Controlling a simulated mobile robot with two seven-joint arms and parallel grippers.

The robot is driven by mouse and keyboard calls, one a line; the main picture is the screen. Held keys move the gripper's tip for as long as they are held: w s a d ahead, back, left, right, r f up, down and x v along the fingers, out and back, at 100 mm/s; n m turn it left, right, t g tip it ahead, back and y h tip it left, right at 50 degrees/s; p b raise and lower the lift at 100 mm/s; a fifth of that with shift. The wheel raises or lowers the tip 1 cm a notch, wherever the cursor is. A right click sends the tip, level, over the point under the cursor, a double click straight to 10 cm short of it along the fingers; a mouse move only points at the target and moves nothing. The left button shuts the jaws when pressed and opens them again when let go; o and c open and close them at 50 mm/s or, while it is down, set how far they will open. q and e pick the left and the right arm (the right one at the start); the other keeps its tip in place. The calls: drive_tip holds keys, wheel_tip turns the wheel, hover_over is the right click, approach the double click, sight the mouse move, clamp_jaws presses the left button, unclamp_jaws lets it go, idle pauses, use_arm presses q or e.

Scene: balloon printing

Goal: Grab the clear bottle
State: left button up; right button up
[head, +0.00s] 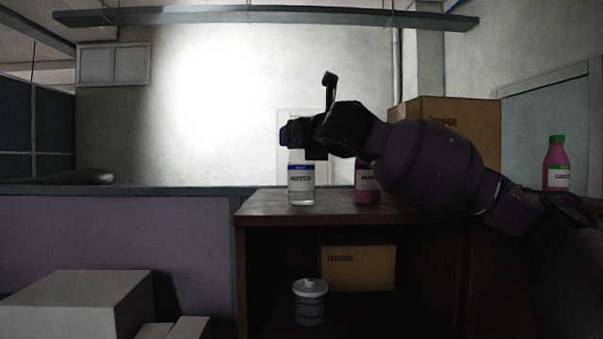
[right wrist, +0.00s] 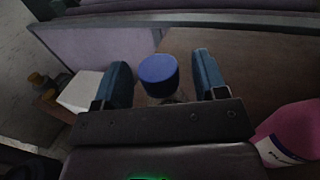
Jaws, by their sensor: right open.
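The clear bottle (head: 301,184) stands upright on the dark wooden cabinet top, with a white and blue label. Its top is hidden behind my right gripper (head: 290,133) in the head view. In the right wrist view its blue cap (right wrist: 158,74) shows between the two blue fingers of my right gripper (right wrist: 163,82), with a gap on each side. The right gripper is open, at the height of the bottle's top. My left gripper is not in view.
A pink bottle (head: 367,185) stands just right of the clear one, partly behind my right arm. A cardboard box (head: 455,118) and a pink bottle with a green cap (head: 556,165) are further right. The cabinet top (head: 260,208) is clear left of the clear bottle.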

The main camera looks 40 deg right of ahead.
drive_tip(key=shift+w+d, duration=0.15)
drive_tip(key=shift+w, duration=0.75)
clamp_jaws()
